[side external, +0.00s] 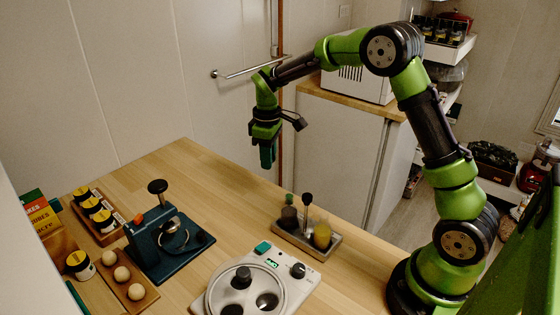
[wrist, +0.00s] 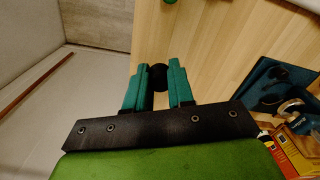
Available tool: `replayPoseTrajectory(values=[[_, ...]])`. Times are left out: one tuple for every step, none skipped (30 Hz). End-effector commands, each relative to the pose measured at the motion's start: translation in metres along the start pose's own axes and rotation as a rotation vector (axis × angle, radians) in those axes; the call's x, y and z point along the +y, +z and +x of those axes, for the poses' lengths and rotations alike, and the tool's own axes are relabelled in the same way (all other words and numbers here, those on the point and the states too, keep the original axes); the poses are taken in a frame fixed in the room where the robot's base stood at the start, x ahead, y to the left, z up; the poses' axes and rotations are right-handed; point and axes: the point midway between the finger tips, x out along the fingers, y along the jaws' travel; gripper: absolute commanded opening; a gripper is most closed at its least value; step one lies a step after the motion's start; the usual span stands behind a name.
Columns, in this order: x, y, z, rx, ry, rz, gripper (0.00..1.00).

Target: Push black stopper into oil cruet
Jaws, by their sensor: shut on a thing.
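My gripper (side external: 268,160) hangs in the air above the far part of the wooden counter, well away from the cruet stand. In the wrist view its teal fingers (wrist: 159,84) are shut on a round black stopper (wrist: 159,76). The stopper cannot be made out in the side view. The oil cruet (side external: 322,236), with yellow contents, stands upright in the right of a small stand (side external: 295,240). I see no black stopper on it, but its mouth is too small to make out.
A dark cruet (side external: 289,218) with a green top and a tall black-knobbed post (side external: 307,208) stand beside the oil cruet. A white device (side external: 255,289), a teal press (side external: 168,243) and egg and jar trays occupy the near counter. The far counter is clear.

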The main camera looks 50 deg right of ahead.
Motion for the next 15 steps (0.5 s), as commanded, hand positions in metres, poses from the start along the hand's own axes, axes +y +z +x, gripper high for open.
replayPoseTrajectory(values=[[-0.001,-0.002,-0.013,0.006,0.003,-0.004,0.00],[-0.003,-0.002,-0.022,0.007,0.004,-0.007,0.00],[-0.007,0.000,-0.034,0.008,0.003,-0.012,0.00],[-0.012,0.003,-0.043,0.009,0.003,-0.019,0.00],[-0.018,0.007,-0.053,0.008,0.003,-0.024,0.00],[-0.027,0.015,-0.063,0.008,0.002,-0.029,0.00],[-0.034,0.022,-0.071,0.008,0.001,-0.032,0.00],[-0.042,0.029,-0.078,0.008,0.002,-0.035,0.00],[-0.052,0.040,-0.086,0.006,0.002,-0.038,0.00],[-0.060,0.049,-0.091,0.005,0.001,-0.040,0.00],[-0.068,0.057,-0.095,0.005,0.001,-0.042,0.00],[-0.077,0.069,-0.100,0.005,0.001,-0.043,0.00],[-0.085,0.078,-0.102,0.004,0.000,-0.044,0.00],[-0.092,0.088,-0.104,0.004,0.000,-0.044,0.00],[-0.101,0.100,-0.105,0.004,0.000,-0.044,0.00]])
